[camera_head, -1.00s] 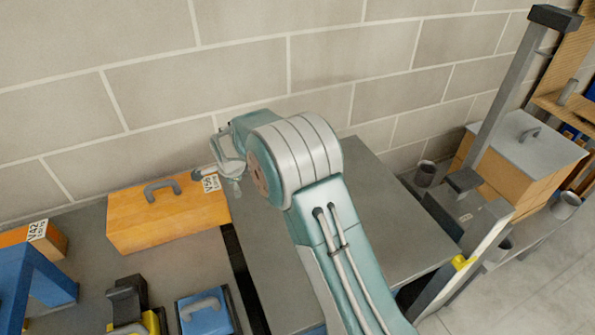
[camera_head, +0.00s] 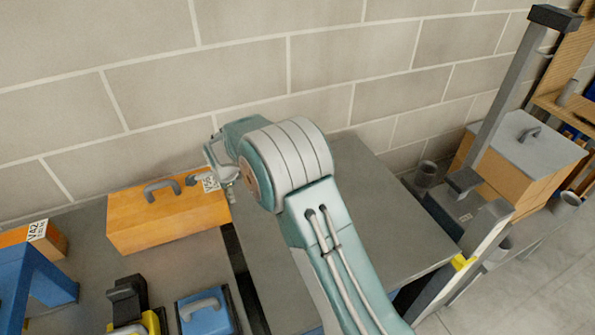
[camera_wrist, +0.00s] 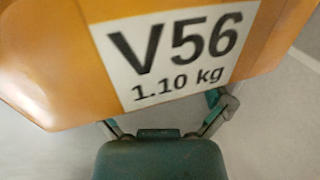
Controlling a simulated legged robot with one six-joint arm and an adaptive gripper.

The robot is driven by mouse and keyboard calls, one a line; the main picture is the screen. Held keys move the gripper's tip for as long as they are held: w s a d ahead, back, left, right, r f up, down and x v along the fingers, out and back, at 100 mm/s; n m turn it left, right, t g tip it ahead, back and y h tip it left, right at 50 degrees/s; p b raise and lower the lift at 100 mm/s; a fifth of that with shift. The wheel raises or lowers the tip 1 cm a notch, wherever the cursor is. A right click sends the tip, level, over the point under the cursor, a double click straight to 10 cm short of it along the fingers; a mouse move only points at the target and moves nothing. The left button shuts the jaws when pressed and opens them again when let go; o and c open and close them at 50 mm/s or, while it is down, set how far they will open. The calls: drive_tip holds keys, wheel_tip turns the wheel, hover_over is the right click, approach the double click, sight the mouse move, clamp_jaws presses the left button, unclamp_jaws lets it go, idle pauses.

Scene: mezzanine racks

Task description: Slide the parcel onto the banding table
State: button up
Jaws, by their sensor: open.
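The orange parcel (camera_head: 150,222) has a grey handle on top and a white label at its right end. It stands on the left grey surface (camera_head: 75,225), close to the wall, its right end by the gap. In the wrist view the parcel (camera_wrist: 60,60) fills the top, and its label reads V56, 1.10 kg. The grey tabletop (camera_head: 385,220) to the right, taken as the banding table, is bare where visible; my arm covers part of it. My gripper (camera_head: 217,168) is open at the parcel's right end. In the wrist view its fingers (camera_wrist: 166,120) spread near the label edge; contact is unclear.
A dark gap (camera_head: 235,255) separates the two surfaces. A smaller orange box marked V42 (camera_head: 18,243), a blue stand (camera_head: 40,272) and a blue handled case (camera_head: 205,315) are on the left. A grey post (camera_head: 505,90) stands at the right. The block wall runs behind.

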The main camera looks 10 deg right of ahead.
sight(205, 194)
drive_tip(key=shift+s+a, duration=0.25)
drive_tip(key=shift+a, duration=0.95)
drive_tip(key=shift+s+a, duration=0.2)
drive_tip(key=shift+a, duration=1.05)
drive_tip(key=shift+s+a, duration=0.25)
drive_tip(key=shift+a, duration=0.95)
drive_tip(key=shift+s+a, duration=0.25)
drive_tip(key=shift+a, duration=1)
drive_tip(key=shift+w+d, duration=0.15)
drive_tip(key=shift+d, duration=0.65)
drive_tip(key=shift+w+d, duration=0.15)
drive_tip(key=shift+d, duration=0.6)
drive_tip(key=shift+r, duration=6.5)
